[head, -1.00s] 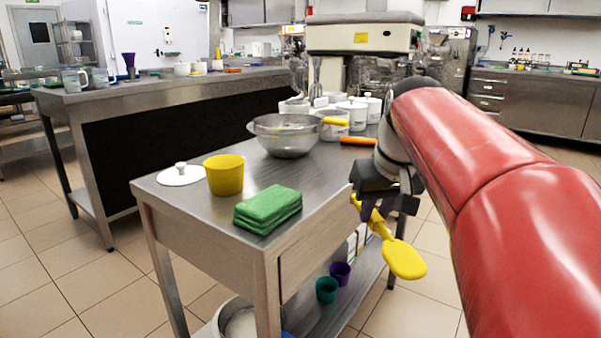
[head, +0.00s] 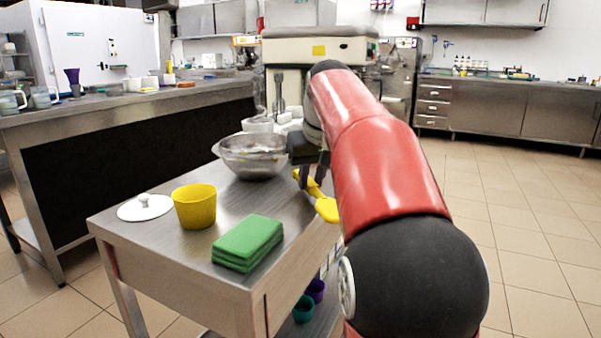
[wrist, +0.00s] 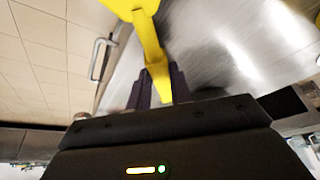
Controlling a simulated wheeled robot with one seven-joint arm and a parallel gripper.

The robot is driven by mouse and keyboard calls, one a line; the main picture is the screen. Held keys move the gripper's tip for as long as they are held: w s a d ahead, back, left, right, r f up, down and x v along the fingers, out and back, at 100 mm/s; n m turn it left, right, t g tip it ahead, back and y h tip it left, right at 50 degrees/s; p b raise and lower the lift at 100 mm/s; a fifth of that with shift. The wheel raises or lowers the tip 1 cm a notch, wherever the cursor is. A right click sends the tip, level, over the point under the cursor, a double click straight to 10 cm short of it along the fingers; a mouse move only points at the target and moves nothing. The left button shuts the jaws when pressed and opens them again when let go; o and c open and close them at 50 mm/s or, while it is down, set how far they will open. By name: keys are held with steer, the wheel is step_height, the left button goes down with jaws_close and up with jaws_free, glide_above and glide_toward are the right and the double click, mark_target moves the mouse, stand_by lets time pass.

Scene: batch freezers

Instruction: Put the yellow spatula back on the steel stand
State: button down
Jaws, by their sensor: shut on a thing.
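The yellow spatula (head: 326,208) is held by my gripper (head: 314,178) over the right edge of the steel stand (head: 190,262), beside the metal bowl. Its broad end points toward the camera and out to the right. In the wrist view the spatula (wrist: 152,45) runs up from between the dark fingers (wrist: 158,88), which are shut on its handle. The stand's bare steel top also shows in the wrist view (wrist: 215,35). My red arm hides part of the stand's right side in the head view.
A metal bowl (head: 252,160) stands left of my gripper. A green sponge stack (head: 247,243), a yellow cup (head: 195,207) and a white lid (head: 145,208) stand nearer the front. A large machine (head: 320,48) stands behind. Bare steel lies between bowl and sponges.

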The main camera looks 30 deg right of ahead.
mark_target(311, 183)
steer(key=w, duration=0.3)
steer(key=w+p, duration=0.1)
steer(key=w, duration=0.1)
steer(key=shift+d, duration=0.3)
steer(key=shift+s+f+b, duration=0.2)
steer(key=shift+f+b, duration=0.2)
steer(key=shift+f, duration=0.4)
steer(key=shift+f, duration=0.1)
steer(key=c, duration=1.3)
jaws_free()
steer(key=shift+o, duration=0.2)
steer(key=p+v, duration=0.3)
steer(key=v, duration=0.9)
